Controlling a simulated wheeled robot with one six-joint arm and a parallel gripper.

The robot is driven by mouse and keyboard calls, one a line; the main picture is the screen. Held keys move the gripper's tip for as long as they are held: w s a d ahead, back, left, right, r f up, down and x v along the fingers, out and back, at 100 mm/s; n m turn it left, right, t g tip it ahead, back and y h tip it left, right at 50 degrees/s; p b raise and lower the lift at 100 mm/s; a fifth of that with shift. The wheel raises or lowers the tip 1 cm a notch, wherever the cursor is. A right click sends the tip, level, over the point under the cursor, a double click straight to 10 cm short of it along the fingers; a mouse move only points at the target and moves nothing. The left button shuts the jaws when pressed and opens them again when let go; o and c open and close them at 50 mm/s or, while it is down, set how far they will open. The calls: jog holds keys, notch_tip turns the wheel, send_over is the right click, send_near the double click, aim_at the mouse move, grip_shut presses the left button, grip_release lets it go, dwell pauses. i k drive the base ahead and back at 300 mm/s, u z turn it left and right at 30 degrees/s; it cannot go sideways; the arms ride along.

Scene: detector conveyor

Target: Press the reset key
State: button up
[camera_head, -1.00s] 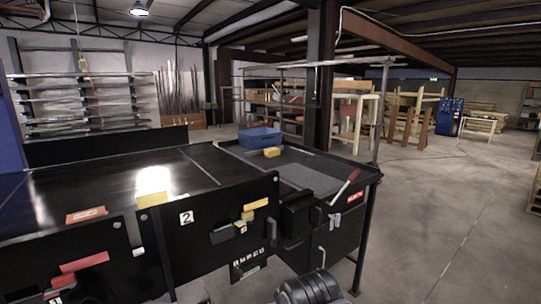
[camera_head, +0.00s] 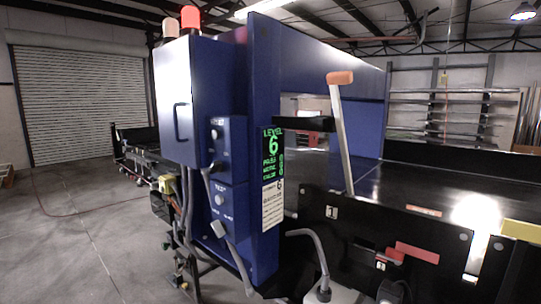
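A blue metal detector housing (camera_head: 268,100) stands left of centre in the head view, with a control panel (camera_head: 229,150) on its narrow front face. The panel has a small round control (camera_head: 214,134) near its top and another round control (camera_head: 218,201) lower down. Their labels are too small to read, so I cannot tell which is the reset key. A black display (camera_head: 272,155) beside the panel shows green text reading "LEVEL 6" with smaller lines below. My gripper is not in view.
A blue cabinet (camera_head: 187,100) with red and white beacons juts out left of the panel. Grey cables hang below it. An orange-topped lever (camera_head: 341,120) rises at the conveyor (camera_head: 400,185) on the right. Floor (camera_head: 85,230) at the left is mostly clear, with a thin red hose.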

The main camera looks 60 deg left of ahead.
aim_at(215, 134)
jog(key=u, duration=2.3)
